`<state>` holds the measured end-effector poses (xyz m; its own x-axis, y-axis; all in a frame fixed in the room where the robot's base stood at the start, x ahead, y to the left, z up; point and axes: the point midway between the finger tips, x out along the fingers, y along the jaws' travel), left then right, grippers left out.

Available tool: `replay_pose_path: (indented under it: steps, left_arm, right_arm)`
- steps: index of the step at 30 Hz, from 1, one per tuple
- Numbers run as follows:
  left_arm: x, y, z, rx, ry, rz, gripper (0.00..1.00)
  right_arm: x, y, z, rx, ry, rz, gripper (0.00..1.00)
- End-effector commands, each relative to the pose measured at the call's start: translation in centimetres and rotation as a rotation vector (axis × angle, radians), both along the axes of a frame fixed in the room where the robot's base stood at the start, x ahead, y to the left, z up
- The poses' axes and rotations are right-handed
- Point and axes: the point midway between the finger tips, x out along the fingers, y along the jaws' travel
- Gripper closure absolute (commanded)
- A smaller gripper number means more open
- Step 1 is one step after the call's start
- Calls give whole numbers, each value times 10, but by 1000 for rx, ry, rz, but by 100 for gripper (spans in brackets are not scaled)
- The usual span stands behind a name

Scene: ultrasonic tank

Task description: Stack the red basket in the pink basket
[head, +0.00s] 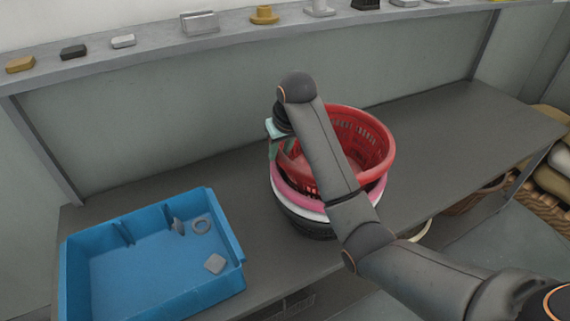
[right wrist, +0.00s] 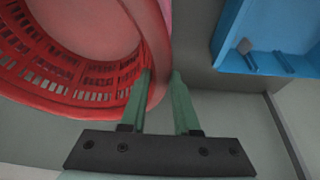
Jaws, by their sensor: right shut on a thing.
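The red basket (head: 378,146) is slotted and round, and sits at least partly within the pink basket (head: 290,192), whose rim shows below it at the left. My arm crosses in front of both. I cannot tell whether the red basket rests fully on the pink one. My right gripper (head: 276,146) is shut on the red basket's left rim. In the right wrist view, the green fingers of the gripper (right wrist: 160,85) straddle the wall of the red basket (right wrist: 60,75). My left gripper is not in view.
A white rim and a dark basket (head: 302,222) show under the pink basket on the grey bench (head: 460,120). A blue tray (head: 240,255) with small grey parts stands at the left. A shelf (head: 150,48) with small items runs along the back. The bench's right side is clear.

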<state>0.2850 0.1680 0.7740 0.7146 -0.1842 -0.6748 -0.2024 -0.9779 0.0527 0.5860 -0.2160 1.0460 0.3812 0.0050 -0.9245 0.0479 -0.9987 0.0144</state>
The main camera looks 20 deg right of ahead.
Motion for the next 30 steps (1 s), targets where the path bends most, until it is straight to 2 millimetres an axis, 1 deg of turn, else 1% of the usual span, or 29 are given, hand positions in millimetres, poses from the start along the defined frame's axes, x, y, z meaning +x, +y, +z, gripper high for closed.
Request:
replay_pose_path:
  steps: [4, 7, 10, 20, 21, 28, 30]
  left_arm:
    - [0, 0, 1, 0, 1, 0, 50]
    - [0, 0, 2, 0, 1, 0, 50]
    - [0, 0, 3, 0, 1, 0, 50]
    - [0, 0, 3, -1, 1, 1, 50]
    - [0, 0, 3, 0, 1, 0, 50]
    - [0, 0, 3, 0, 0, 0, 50]
    - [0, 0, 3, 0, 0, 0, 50]
  right_arm:
    - [0, 0, -12, -2, 1, 0, 100]
    - [-1, -1, -27, -2, 3, -1, 100]
    - [0, -1, -38, -2, 0, -1, 100]
    - [0, 0, -41, -2, -2, 0, 100]
    - [0, 0, -41, -1, -1, 0, 67]
    - [0, 0, -41, 0, -1, 0, 41]
    - [0, 0, -41, 0, -1, 0, 40]
